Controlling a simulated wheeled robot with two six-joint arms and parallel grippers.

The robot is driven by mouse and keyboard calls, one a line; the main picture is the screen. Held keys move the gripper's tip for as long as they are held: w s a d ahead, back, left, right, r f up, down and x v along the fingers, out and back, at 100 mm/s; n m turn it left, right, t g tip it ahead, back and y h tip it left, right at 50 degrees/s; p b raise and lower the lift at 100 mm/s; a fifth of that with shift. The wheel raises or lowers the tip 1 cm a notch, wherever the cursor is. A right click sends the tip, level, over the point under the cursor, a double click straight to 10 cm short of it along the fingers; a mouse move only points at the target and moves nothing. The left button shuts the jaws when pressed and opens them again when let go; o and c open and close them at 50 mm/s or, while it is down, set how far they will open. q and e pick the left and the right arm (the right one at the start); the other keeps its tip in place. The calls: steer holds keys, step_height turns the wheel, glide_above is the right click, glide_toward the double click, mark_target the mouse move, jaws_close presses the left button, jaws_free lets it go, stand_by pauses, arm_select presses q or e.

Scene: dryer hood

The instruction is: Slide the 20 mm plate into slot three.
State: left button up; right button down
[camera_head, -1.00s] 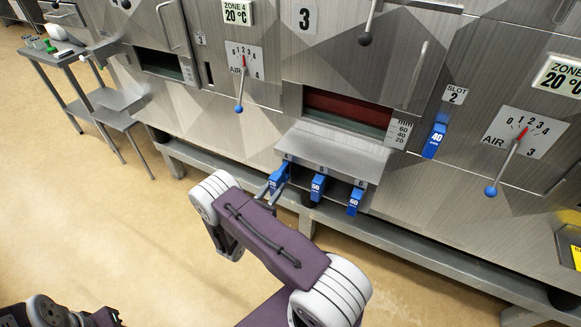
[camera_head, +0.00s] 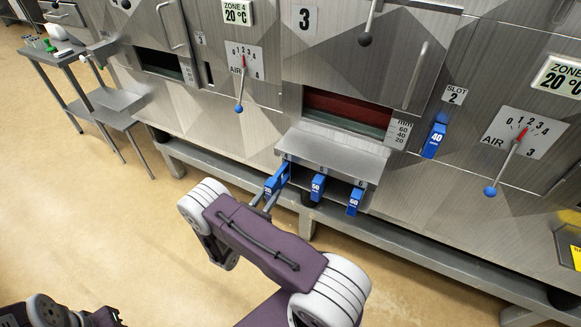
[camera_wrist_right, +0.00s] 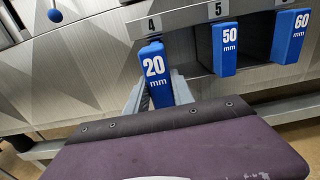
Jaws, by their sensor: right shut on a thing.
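The 20 mm plate shows as a blue handle (camera_head: 277,180) at compartment 4 of the rack under the zone 3 window. In the right wrist view its handle (camera_wrist_right: 156,73) reads "20 mm". My right gripper (camera_head: 268,194) is shut on this handle from the front. Any part of the plate behind the handle is hidden. Slot three (camera_head: 208,73) is a narrow dark upright opening in the steel front, below a small "3" label (camera_head: 201,38), up and left of the rack. No handle shows in it. My left gripper is out of view.
The 50 mm handle (camera_head: 317,187) and 60 mm handle (camera_head: 355,201) hang in compartments 5 and 6, right of my gripper. The 40 mm handle (camera_head: 434,141) is in slot 2. A blue-knobbed air lever (camera_head: 239,100) sticks out between slot three and the rack.

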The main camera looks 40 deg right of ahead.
steer(key=shift+v, duration=2.4)
steer(key=shift+a, duration=0.1)
steer(key=shift+v, duration=1.7)
steer(key=b+v, duration=0.1)
steer(key=v, duration=0.9)
steer(key=shift+b, duration=0.3)
